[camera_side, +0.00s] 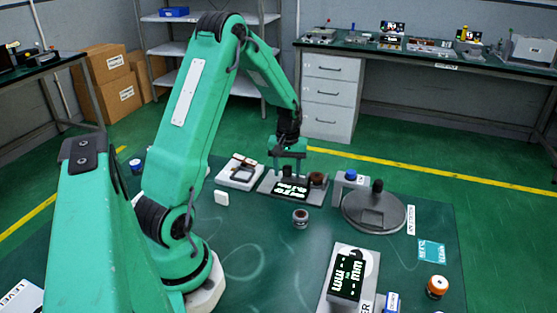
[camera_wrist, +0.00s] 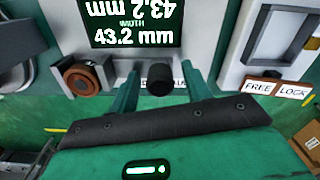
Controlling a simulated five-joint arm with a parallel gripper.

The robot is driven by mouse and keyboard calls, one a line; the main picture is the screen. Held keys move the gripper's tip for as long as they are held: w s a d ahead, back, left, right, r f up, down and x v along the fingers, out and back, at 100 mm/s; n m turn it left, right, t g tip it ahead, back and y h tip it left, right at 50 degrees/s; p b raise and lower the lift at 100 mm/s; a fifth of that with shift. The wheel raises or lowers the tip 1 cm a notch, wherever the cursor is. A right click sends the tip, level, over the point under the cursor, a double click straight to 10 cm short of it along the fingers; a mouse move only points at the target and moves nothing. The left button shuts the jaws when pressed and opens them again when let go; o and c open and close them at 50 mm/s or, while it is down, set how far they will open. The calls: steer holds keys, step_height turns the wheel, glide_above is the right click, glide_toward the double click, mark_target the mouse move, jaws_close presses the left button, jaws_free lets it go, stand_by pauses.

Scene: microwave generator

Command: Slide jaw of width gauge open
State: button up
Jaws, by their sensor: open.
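The width gauge (camera_side: 265,186) is a flat grey device with a black display (camera_side: 290,189), standing at the far side of the green table. In the wrist view its display (camera_wrist: 130,20) reads 43.2 mm under the word WIDTH. A dark round knob (camera_wrist: 160,80) stands below the display. My gripper (camera_wrist: 159,74) is open, with one green finger on each side of this knob and visible gaps to it. In the side view my gripper (camera_side: 288,165) points down over the gauge. A brown round piece (camera_wrist: 82,80) sits in a grey part left of the knob.
A white device (camera_side: 239,172) marked FREE and LOCK stands left of the gauge. A round grey turntable (camera_side: 374,207) and a blue-topped post (camera_side: 350,180) stand to its right. A small dark cup (camera_side: 300,218) is in front. A second display unit (camera_side: 347,278) is nearer.

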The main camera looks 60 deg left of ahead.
jaws_close()
steer(key=shift+s+a, duration=0.75)
jaws_free()
steer(key=shift+r, duration=0.1)
step_height(320, 180, up, 8)
stand_by(0.5)
